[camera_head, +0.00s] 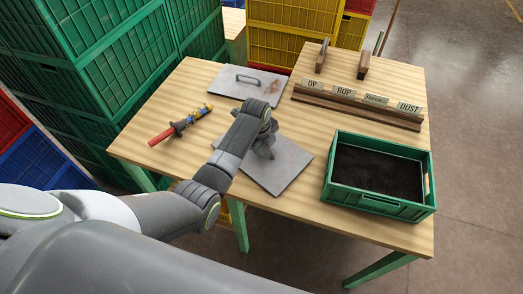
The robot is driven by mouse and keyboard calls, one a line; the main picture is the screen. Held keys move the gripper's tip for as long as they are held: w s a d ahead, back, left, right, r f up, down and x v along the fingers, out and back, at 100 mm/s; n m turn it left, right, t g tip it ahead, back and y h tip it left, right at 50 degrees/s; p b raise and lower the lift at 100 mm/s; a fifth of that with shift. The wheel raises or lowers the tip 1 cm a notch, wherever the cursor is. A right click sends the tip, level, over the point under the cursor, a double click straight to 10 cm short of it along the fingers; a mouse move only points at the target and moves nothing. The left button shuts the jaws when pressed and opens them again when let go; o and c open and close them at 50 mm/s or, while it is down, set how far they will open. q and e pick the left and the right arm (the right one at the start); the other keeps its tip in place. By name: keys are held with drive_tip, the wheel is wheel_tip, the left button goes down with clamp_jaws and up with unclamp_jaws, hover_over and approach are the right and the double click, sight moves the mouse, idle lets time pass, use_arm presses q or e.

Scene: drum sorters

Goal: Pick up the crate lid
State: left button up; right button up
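Two flat grey metal plates lie on the wooden table. The rear plate (230,91) has a dark loop handle (248,77) on top. The crate is open on top and holds dark, soil-like matter. My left gripper (266,153) points down at the front plate, over its rear left part. The gripper and wrist hide that part, so a handle there and any contact cannot be made out. The finger gap is too small to read. My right gripper is out of view.
A red-handled tool (163,135) lies on the table's left side. A wooden rack (355,108) with name plates stands at the back right, with two wooden blocks (363,65) behind it. Green crates (117,70) are stacked left of the table, yellow ones (275,48) behind it.

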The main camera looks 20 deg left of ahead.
use_arm(q)
clamp_jaws()
wheel_tip(320, 180, up, 9)
drive_tip(key=shift+w+f+b, duration=0.1)
drive_tip(key=shift+f+b, duration=0.05)
drive_tip(key=shift+b, duration=0.75)
drive_tip(key=shift+f+b, duration=0.3)
drive_tip(key=shift+b, duration=0.4)
drive_tip(key=shift+s, duration=0.2)
